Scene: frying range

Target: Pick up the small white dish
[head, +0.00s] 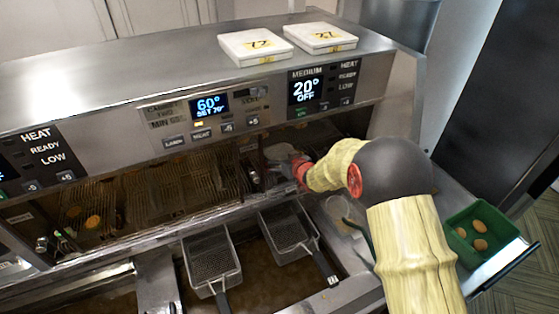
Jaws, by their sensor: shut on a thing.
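My arm reaches from the right into the dark recess under the control panel. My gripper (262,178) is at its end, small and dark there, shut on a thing. A pale grey-white rounded shape (279,152) shows right at the gripper, above its fingers; it looks like the small white dish, partly hidden and dim. The exact contact of the fingers is too small to see.
Two flat white boxes (255,46) marked with numbers lie on the steel top. Two wire fry baskets (210,262) hang in front over brown oil. A clear round container (342,212) stands under my arm. A green bin (479,226) with several brown items is at right.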

